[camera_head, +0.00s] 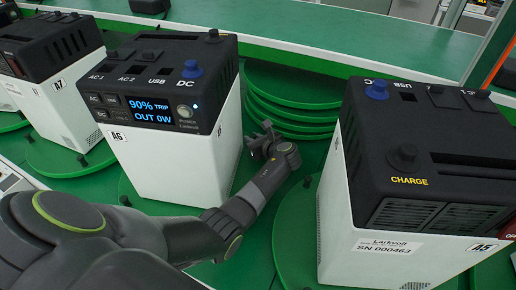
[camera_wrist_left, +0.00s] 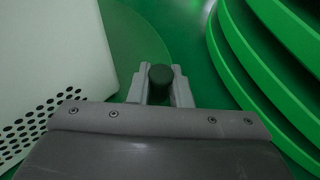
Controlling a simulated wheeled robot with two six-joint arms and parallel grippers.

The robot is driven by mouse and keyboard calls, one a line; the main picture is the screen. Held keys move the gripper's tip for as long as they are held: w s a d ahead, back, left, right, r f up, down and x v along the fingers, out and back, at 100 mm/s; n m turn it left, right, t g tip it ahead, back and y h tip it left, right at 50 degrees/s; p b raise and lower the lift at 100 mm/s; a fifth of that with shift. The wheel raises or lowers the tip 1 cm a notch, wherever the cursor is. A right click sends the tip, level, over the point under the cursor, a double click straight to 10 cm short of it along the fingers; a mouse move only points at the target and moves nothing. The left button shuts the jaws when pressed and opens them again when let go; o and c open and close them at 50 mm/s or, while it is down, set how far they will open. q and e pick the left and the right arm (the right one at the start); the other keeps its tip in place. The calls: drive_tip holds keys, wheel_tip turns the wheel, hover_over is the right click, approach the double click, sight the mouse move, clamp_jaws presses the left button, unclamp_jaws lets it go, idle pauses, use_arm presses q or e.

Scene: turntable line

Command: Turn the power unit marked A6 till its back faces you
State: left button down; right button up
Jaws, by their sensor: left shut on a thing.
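The power unit marked A6 (camera_head: 165,85) stands upright on a green turntable (camera_head: 128,188). Its front, with the lit display reading 90% and OUT 0W, faces me in the head view. My left gripper (camera_head: 262,141) reaches past the front of the unit to its right side. In the left wrist view my left gripper (camera_wrist_left: 160,88) is shut on a dark round peg (camera_wrist_left: 160,75) above the green disc. The unit's white perforated wall (camera_wrist_left: 50,65) is left of the fingers there, apart from them. My right gripper is not in view.
Unit A5 (camera_head: 405,235) stands close at the right with its serial-label side toward me. Unit A7 (camera_head: 55,105) stands at the left. A stack of green discs (camera_head: 290,100) is behind my gripper. A green counter (camera_head: 330,45) runs along the back.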

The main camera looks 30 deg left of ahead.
use_arm(q)
drive_tip(key=shift+a+f+g, duration=0.2)
drive_tip(key=shift+g, duration=0.1)
drive_tip(key=c, duration=1.6)
unclamp_jaws()
drive_tip(key=shift+d+r, duration=0.1)
drive_tip(key=v, duration=0.7)
drive_tip(key=shift+s+d, duration=0.1)
